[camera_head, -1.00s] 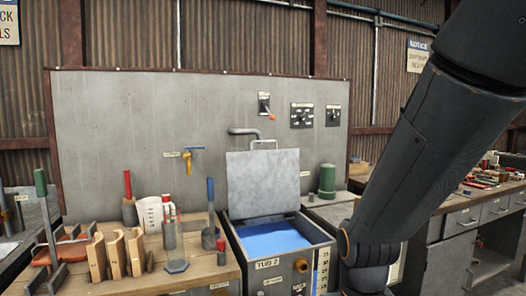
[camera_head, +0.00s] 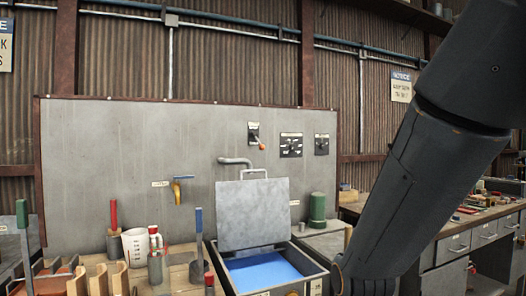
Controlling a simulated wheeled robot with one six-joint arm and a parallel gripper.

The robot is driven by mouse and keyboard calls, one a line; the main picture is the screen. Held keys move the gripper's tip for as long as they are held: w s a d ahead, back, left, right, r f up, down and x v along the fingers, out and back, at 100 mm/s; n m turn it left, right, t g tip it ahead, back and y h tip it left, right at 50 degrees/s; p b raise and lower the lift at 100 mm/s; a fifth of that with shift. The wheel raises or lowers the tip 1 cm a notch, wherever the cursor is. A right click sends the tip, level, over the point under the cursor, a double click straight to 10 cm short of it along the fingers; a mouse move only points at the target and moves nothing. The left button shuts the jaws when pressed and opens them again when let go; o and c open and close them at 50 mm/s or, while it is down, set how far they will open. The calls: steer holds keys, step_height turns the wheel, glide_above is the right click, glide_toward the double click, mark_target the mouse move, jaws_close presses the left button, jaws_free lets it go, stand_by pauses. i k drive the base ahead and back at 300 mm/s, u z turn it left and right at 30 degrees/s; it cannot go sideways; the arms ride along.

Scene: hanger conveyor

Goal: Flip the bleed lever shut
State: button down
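The label texts are too small to read. My arm crosses the right side of the view. My gripper is out of view.
A tank (camera_head: 310,277) of blue liquid stands below the panel, its grey lid (camera_head: 252,214) raised. A bent pipe (camera_head: 234,161) is above it. Tools with red, blue and green handles, a white jug (camera_head: 136,246) and wooden blocks crowd the left bench. A green cylinder (camera_head: 317,207) stands right of the lid.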

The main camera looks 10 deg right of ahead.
mark_target(254, 134)
steer(key=k, duration=0.65)
steer(key=u, duration=0.55)
steer(key=i, duration=1.25)
steer(key=z, duration=0.6)
